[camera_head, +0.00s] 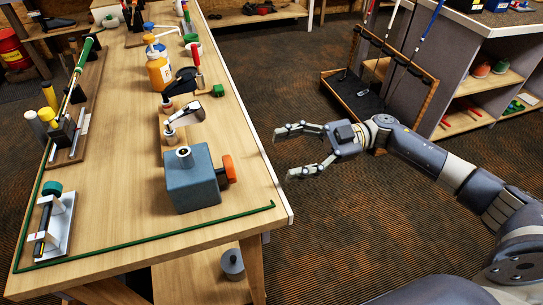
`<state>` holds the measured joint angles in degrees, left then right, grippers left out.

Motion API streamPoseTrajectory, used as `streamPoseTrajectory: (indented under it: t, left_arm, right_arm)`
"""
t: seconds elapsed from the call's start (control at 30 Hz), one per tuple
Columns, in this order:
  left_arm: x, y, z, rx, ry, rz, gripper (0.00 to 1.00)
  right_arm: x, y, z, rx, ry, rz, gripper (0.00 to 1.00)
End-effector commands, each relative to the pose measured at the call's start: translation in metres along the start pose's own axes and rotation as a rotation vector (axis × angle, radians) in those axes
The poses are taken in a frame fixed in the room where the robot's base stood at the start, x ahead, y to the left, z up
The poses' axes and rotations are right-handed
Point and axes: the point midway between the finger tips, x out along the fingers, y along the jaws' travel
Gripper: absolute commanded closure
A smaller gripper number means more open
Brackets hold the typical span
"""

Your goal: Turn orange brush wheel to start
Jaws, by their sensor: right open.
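The orange brush wheel (229,169) sits on the right side of a blue-grey box-shaped machine (194,186). The machine stands on the wooden workbench near its right edge and has a round light-coloured part on top. My right gripper (283,152) is open and empty, past the bench's right edge over the floor. Its fingers point left toward the wheel, with a clear gap between them. My left gripper is not in view.
Golf club heads (185,114) stand just behind the machine. An orange bottle (159,72) is farther back. A green strip (150,239) runs along the bench's near edge. A club rack (362,95) and a shelf unit (491,81) stand at right, beyond open floor.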

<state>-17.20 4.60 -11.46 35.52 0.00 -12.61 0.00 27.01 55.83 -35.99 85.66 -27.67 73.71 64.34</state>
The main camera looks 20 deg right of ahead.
Motion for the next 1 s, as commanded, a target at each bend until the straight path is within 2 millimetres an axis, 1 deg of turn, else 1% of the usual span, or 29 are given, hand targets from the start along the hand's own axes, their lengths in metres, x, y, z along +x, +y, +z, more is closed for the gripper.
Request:
streamPoseTrajectory:
  t: [0.1, 0.4, 0.47, 0.57, 0.67, 0.7, 0.77, 0.8, 0.83, 0.87, 0.9, 0.97, 1.0]
  left_arm:
    - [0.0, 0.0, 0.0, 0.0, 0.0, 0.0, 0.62]
    - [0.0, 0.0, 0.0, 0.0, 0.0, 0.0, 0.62]
    - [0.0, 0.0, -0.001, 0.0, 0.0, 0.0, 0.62]
    - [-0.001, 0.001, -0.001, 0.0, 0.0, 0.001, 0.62]
    - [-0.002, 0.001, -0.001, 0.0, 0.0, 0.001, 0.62]
    - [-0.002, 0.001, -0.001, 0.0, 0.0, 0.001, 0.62]
    - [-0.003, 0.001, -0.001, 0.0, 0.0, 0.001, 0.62]
    - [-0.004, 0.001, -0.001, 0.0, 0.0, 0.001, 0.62]
    - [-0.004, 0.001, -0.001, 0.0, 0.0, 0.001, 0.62]
    - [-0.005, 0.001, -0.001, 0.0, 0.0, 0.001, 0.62]
    - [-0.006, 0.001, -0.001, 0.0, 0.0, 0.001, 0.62]
    - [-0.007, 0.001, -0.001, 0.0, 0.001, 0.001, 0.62]
    - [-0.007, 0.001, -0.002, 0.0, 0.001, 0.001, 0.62]
  right_arm:
    - [-0.005, 0.0, 0.0, 0.0, 0.0, -0.001, 0.32]
    - [-0.006, 0.0, 0.001, 0.001, 0.001, 0.003, 0.32]
    - [-0.005, 0.003, 0.005, 0.002, 0.003, 0.025, 0.32]
    - [-0.005, 0.018, 0.026, 0.003, 0.01, 0.135, 0.32]
    - [-0.01, 0.041, 0.071, 0.017, -0.006, 0.338, 0.32]
    - [-0.015, 0.048, 0.097, 0.032, -0.028, 0.44, 0.32]
    - [-0.029, 0.052, 0.145, 0.069, -0.086, 0.607, 0.32]
    - [-0.04, 0.048, 0.183, 0.106, -0.145, 0.719, 0.32]
    - [-0.05, 0.039, 0.214, 0.14, -0.199, 0.8, 0.32]
    - [-0.06, 0.026, 0.246, 0.182, -0.261, 0.878, 0.32]
    - [-0.073, 0.002, 0.288, 0.243, -0.355, 0.969, 0.32]
    - [-0.09, -0.045, 0.345, 0.341, -0.502, 1.07, 0.32]
    - [-0.098, -0.083, 0.378, 0.411, -0.602, 1.116, 0.32]
